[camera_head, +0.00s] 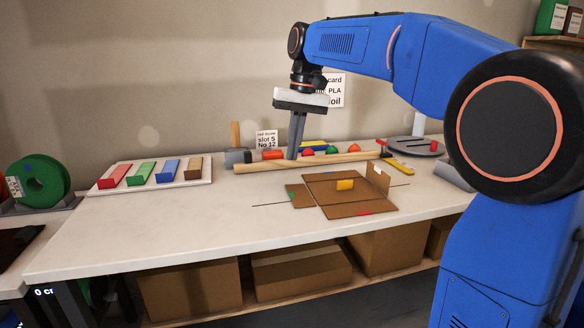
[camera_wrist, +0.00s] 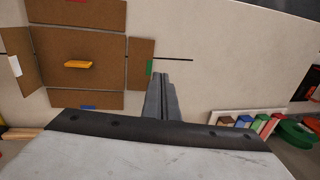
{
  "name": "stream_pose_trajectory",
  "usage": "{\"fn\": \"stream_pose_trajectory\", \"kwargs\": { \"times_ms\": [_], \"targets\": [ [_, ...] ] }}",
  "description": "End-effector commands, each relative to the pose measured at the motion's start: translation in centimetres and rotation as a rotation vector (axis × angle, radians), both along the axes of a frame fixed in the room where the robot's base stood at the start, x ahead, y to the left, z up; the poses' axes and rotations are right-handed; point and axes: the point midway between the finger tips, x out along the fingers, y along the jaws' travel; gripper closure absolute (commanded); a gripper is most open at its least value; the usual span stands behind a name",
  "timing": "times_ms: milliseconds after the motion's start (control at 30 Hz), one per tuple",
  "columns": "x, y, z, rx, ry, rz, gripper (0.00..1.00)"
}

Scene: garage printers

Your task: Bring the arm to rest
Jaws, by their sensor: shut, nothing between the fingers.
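My arm is blue and reaches from the right over the white table (camera_head: 130,237) in the head view. My gripper (camera_head: 292,157) points down, with its fingers together and nothing between them. It hangs in front of the wall, near the wooden bar in the picture. In the wrist view my gripper (camera_wrist: 160,78) also shows shut, above the table beside an unfolded cardboard sheet (camera_wrist: 104,50). I cannot tell exactly how high the fingertips are above the table.
The flat cardboard (camera_head: 345,210) bears a yellow piece (camera_head: 345,184). A long wooden bar (camera_head: 325,161) lies behind it. A white tray (camera_head: 205,183) with coloured blocks is on the left. A green spool (camera_head: 45,182) stands at the far left. The table's front left is clear.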

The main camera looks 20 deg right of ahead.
Motion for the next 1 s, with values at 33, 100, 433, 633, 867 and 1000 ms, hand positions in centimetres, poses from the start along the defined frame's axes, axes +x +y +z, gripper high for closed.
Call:
{"fn": "stream_pose_trajectory", "kwargs": {
  "times_ms": [33,100,433,633,867,1000],
  "targets": [
    [0.1,0.0,0.9,0.001,-0.003,0.000,1.00],
    [0.1,-0.1,2.0,0.000,-0.002,0.000,1.00],
    [-0.4,-0.3,4.2,-0.001,-0.005,-0.001,1.00],
    [-3.9,-1.4,2.7,-0.013,-0.050,-0.006,1.00],
    [-9.7,-3.4,-1.2,-0.039,-0.127,-0.012,1.00],
    [-13.3,-4.5,-3.9,-0.058,-0.174,-0.013,1.00]
  ]
}}
